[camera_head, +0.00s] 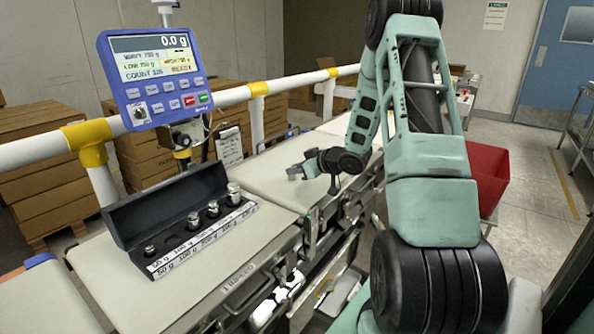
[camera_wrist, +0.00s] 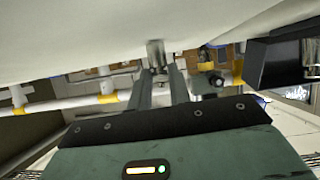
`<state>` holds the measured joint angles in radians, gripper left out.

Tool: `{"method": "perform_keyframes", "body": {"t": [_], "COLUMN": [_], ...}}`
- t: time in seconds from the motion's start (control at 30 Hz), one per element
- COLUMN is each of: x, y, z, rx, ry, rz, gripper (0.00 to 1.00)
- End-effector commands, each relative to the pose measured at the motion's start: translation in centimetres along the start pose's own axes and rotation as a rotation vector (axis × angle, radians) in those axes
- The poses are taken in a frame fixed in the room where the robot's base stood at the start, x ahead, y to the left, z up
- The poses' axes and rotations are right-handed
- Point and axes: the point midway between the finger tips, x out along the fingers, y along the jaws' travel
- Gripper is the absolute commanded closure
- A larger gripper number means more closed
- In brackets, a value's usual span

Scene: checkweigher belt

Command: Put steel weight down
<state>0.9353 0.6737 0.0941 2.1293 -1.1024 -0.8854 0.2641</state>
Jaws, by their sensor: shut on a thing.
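My gripper (camera_head: 300,171) is low over the cream belt (camera_head: 262,183) of the middle section, reaching in from the right. In the wrist view my gripper (camera_wrist: 160,72) is shut on a small steel weight (camera_wrist: 155,48) held between the fingertips. The weight's end is close to the pale belt surface; I cannot tell whether it touches. In the head view the weight is too small to make out clearly. The blue weighing display (camera_head: 155,65) reads 0.0 g.
An open black weight case (camera_head: 125,214) with several steel weights and gram labels stands on the left belt section (camera_head: 150,298). A white and yellow rail (camera_head: 232,97) runs behind. A red bin (camera_head: 489,178) is at right. Cardboard boxes (camera_head: 45,155) stand behind the rail.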

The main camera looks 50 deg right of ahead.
Motion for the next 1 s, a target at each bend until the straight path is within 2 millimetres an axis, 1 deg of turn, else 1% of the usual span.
{"method": "perform_keyframes", "body": {"t": [0.23,0.37,0.4,0.43,0.47,0.7,0.8,0.87,0.97,1.0], "x": [0.1,0.2,0.2,0.2,0.2,0.2,0.0,-0.5,-2.1,-2.9], "y": [0.0,0.0,0.0,0.0,0.0,0.0,0.0,0.1,0.1,0.2], "z": [0.1,0.4,0.4,0.3,0.3,0.3,-0.1,0.0,0.0,0.0], "rx": [-0.001,-0.001,-0.001,-0.001,-0.001,-0.001,-0.002,-0.001,-0.002,-0.002], "ry": [0.002,0.001,0.001,0.001,0.001,0.001,0.002,0.001,0.0,0.001], "rz": [0.001,0.001,0.001,0.001,0.001,0.001,0.001,0.003,0.004,0.005], "gripper": [1.0,1.0,0.72,0.64,0.59,0.59,0.59,0.59,0.59,0.59]}}
